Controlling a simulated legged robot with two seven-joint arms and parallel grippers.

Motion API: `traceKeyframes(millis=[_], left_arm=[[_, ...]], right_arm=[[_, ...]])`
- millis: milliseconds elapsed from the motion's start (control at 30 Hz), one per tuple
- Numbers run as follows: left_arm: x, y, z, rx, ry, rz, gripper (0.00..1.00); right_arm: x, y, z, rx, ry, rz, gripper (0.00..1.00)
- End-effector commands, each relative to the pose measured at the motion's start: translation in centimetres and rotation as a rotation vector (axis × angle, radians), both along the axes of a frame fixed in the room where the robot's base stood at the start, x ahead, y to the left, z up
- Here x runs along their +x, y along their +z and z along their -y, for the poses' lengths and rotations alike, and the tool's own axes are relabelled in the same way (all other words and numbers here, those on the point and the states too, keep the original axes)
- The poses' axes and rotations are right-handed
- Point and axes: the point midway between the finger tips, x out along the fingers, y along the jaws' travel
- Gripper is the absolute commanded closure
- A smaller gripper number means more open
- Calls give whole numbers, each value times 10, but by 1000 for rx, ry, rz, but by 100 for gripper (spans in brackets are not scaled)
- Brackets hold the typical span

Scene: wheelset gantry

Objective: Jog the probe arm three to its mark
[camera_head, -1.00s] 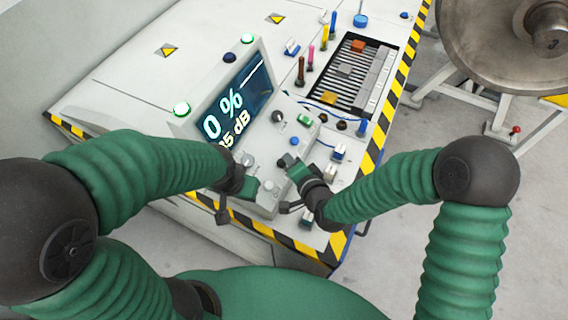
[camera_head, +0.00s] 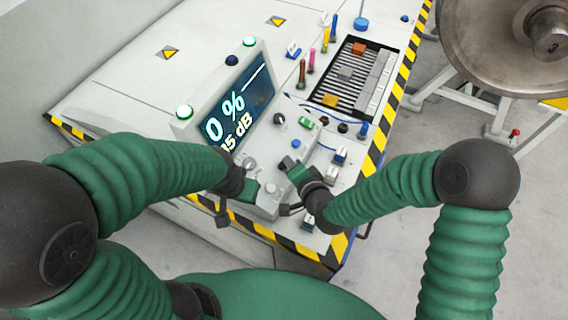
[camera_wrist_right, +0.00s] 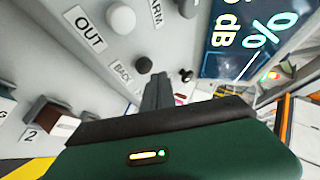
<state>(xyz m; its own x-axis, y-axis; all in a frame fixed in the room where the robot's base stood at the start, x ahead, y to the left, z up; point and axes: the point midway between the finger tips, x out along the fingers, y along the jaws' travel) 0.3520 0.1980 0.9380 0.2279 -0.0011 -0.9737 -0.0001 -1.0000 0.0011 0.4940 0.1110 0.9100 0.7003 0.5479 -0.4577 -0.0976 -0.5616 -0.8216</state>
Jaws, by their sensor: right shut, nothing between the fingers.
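The control panel (camera_head: 262,205) lies below a tilted screen (camera_head: 240,105) that reads 0 % and a partly hidden dB value. In the right wrist view, a pale round button (camera_wrist_right: 120,18) sits beside the OUT label (camera_wrist_right: 88,28). A dark round button (camera_wrist_right: 144,65) sits beside the BACK label (camera_wrist_right: 122,71). A dark knob (camera_wrist_right: 187,8) is near a label ending in ARM. My right gripper (camera_head: 289,164) is shut and empty over the panel; its fingertips (camera_wrist_right: 157,90) appear just below the dark button, contact unclear. My left gripper (camera_head: 257,188) is at the panel's left side, its jaws unclear.
Switches (camera_head: 340,156) stand right of my right gripper; one beside label 2 (camera_wrist_right: 65,124) shows in the wrist view. A slotted tray (camera_head: 330,110) and coloured upright handles (camera_head: 312,58) lie farther back. A large metal wheel (camera_head: 500,45) stands at the upper right.

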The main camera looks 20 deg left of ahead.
Motion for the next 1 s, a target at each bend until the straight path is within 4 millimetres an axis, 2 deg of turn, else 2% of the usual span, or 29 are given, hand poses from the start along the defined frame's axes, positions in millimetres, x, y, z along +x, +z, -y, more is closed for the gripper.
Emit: traceKeyframes(millis=[800, 1000], left_arm=[[0, 0, 0, 0, 0, 0, 100], [0, -6, 0, 0, 0, 0, 100]], right_arm=[[0, 0, 0, 0, 0, 0, 100], [0, -6, -2, 0, 0, 0, 100]])
